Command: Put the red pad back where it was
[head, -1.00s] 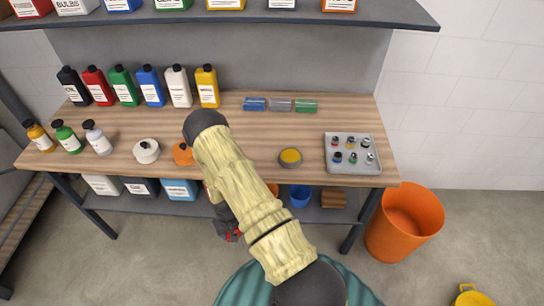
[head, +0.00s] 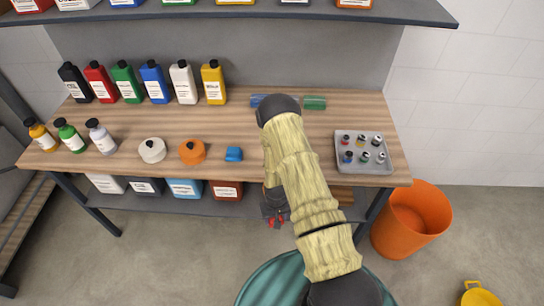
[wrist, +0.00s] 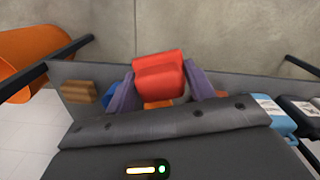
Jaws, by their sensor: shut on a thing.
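The red pad (wrist: 160,76) is held between the two purple fingers of my gripper (wrist: 160,88) in the wrist view. In the head view, my gripper (head: 275,216) hangs low in front of the bench's front edge, and a little red shows at its tip. Small pads lie in a row at the back of the bench: a blue one (head: 259,100) and a green one (head: 315,103). My arm hides the space between them. A separate blue block (head: 234,154) sits near the front edge.
The wooden bench (head: 222,122) holds several bottles at the back left. A grey tray of small jars (head: 362,170) is at the right. An orange bin (head: 412,218) stands on the floor.

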